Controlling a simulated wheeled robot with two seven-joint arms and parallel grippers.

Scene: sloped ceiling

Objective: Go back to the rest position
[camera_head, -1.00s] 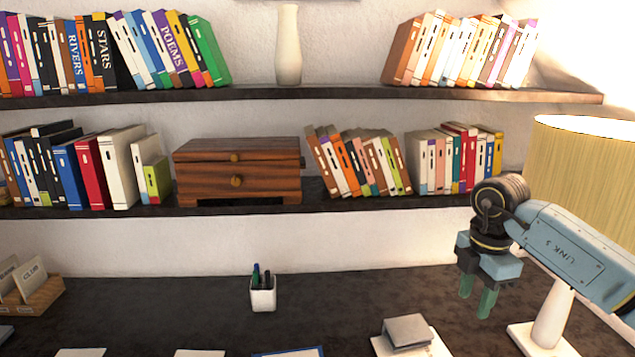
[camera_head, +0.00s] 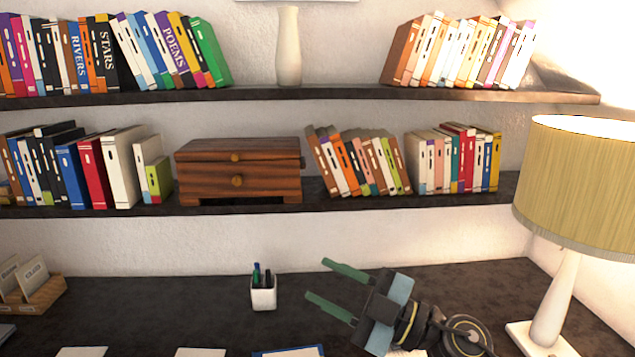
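My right gripper (camera_head: 327,286) is low in the head view, right of centre, above the dark desk (camera_head: 190,300). Its two green fingers point left and stand apart with nothing between them, so it is open and empty. Its wrist runs off the bottom edge. My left gripper is not in view.
A white pen cup (camera_head: 263,296) stands left of my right gripper's fingers. A lamp (camera_head: 577,185) stands at the right. Two shelves hold books and a wooden drawer box (camera_head: 238,171). A card holder (camera_head: 32,292) sits at the left. Papers lie along the desk's front.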

